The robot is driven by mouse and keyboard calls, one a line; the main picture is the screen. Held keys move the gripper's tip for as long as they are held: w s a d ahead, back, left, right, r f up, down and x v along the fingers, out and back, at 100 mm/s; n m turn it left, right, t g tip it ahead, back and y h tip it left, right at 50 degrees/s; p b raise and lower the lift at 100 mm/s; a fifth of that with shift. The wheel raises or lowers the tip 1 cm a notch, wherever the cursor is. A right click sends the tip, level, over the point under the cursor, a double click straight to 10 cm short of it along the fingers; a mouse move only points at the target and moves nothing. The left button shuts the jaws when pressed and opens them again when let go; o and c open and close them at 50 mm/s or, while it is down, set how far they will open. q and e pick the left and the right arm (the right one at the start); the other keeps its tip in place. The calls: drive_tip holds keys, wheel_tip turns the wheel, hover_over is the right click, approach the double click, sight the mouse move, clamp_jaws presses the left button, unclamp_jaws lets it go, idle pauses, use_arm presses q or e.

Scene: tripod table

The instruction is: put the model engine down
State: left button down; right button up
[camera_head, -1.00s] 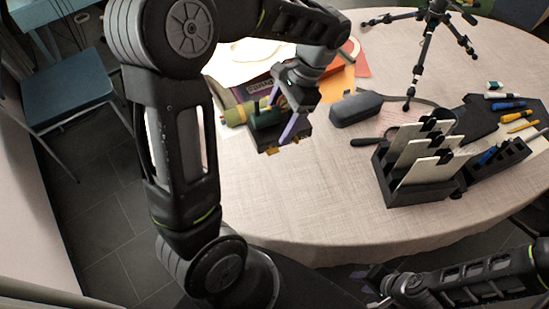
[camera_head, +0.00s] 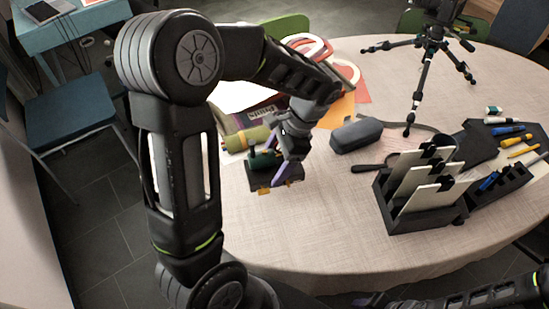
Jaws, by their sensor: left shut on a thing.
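The model engine (camera_head: 262,160) is a small dark green block on a black base with brass-coloured bits at its lower edge. My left gripper (camera_head: 279,168) is shut on it, with purple-blue fingers reaching down from the upper right. The engine is over the left part of the table (camera_head: 320,225), in front of a green roll. I cannot tell whether its base touches the tabletop. The gripper and wrist hide part of it. My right gripper (camera_head: 374,300) shows only as a dark shape at the bottom edge, away from the engine.
A green roll (camera_head: 246,138), papers and books lie behind the engine. A dark case (camera_head: 356,135) and a black card holder (camera_head: 425,205) stand to the right. A tripod (camera_head: 425,72) is at the back. The cloth in front of the engine is clear.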

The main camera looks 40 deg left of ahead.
use_arm(q)
drive_tip(key=shift+f, duration=0.8)
drive_tip(key=shift+f, duration=0.1)
drive_tip(key=shift+f, duration=1.75)
drive_tip(key=shift+f, duration=0.2)
drive_tip(key=shift+c, duration=0.7)
unclamp_jaws()
drive_tip(key=shift+r, duration=0.1)
